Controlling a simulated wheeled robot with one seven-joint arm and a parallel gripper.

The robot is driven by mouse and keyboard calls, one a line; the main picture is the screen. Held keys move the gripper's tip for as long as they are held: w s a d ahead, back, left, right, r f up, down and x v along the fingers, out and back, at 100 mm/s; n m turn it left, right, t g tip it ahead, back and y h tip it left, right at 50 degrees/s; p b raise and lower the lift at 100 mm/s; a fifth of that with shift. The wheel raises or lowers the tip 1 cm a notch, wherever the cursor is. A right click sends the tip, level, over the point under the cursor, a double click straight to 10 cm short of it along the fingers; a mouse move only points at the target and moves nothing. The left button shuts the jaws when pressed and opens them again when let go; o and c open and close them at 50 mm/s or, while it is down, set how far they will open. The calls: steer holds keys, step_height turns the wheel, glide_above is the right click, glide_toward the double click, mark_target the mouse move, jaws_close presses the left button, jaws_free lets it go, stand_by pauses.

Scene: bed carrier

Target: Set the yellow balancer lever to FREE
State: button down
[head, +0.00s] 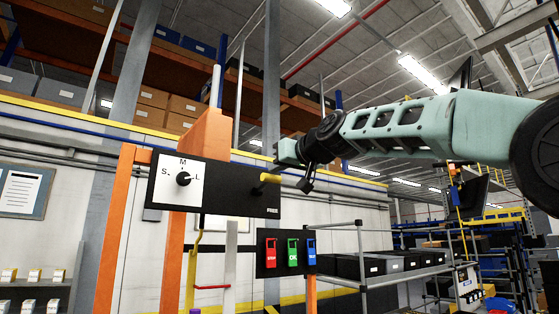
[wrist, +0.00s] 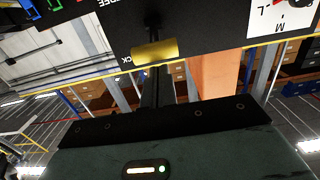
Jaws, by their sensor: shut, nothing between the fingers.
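The yellow balancer lever (head: 270,178) sticks out from the right part of a black panel (head: 228,197) on an orange post. In the wrist view, which is turned upside down, its yellow handle (wrist: 155,53) hangs on a dark stem. Partly cut-off lettering ending in "CK" is beside the handle, and lettering ending in "EE" is nearer the top edge. My gripper (head: 278,166) is shut and empty, close to the lever. In the wrist view the dark fingers (wrist: 157,82) end just by the handle; I cannot tell whether they touch it.
Below right, a second black panel (head: 291,252) carries red, green and blue tags. A shelf with dark bins (head: 375,264) stands behind. Space right of the panel looks open.

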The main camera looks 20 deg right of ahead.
steer(key=shift+f+b, duration=0.15)
steer(key=shift+b, duration=0.25)
steer(key=shift+f+t+b, duration=0.2)
steer(key=shift+t+b, duration=0.1)
steer(key=shift+b, duration=0.5)
